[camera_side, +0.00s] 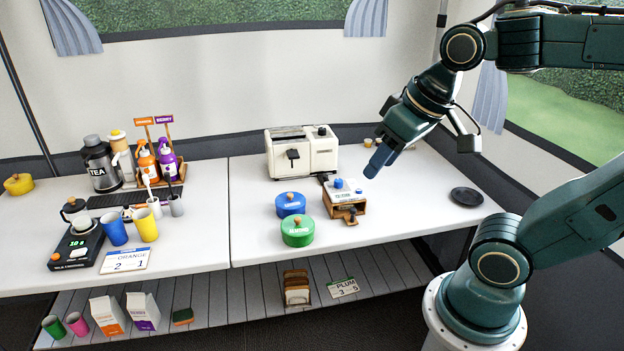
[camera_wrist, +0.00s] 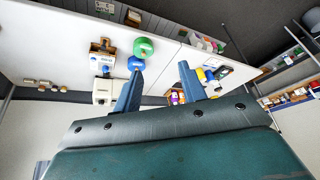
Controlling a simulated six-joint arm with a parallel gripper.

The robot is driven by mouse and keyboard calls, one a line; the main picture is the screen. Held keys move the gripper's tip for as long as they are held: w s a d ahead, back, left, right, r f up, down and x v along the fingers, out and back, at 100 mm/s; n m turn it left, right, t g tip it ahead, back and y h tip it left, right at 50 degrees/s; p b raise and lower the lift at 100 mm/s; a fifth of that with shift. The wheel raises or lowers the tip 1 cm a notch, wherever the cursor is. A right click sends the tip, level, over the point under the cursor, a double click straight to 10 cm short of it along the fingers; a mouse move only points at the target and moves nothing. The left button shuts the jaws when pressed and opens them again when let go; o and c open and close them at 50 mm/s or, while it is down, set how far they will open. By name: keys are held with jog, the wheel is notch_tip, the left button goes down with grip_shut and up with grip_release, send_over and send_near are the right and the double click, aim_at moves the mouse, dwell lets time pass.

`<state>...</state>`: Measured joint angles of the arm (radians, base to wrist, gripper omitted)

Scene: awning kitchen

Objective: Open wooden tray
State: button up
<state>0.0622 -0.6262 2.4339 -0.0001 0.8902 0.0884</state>
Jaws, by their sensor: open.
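A small wooden box (camera_side: 332,207) with a white top and blue knobs stands on the right table. A wooden tray part with a small knob (camera_side: 350,217) shows low at its front, beside a dark gap; how far it sticks out is hard to tell. The box also shows upside down at the upper left of the wrist view (camera_wrist: 103,58). My gripper (camera_side: 378,164) hangs in the air above and slightly right of the box, apart from it. In the wrist view its two blue fingers (camera_wrist: 160,87) are spread with nothing between them.
A blue round tin (camera_side: 290,205) and a green one (camera_side: 297,232) stand left of the box. A cream toaster (camera_side: 300,153) stands behind it. A black disc (camera_side: 466,197) lies to the right. The table in front of the box is clear.

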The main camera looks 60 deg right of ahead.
jog(key=w+d+f+m+g, duration=0.1)
jog(key=w+d+m, duration=0.35)
jog(key=w, duration=0.25)
jog(key=m+g, duration=0.4)
jog(key=m, duration=0.8)
send_over(353, 209)
notch_tip(353, 209, down, 18)
jog(key=shift+d+r, duration=0.1)
jog(key=shift+f, duration=6.85)
grip_shut()
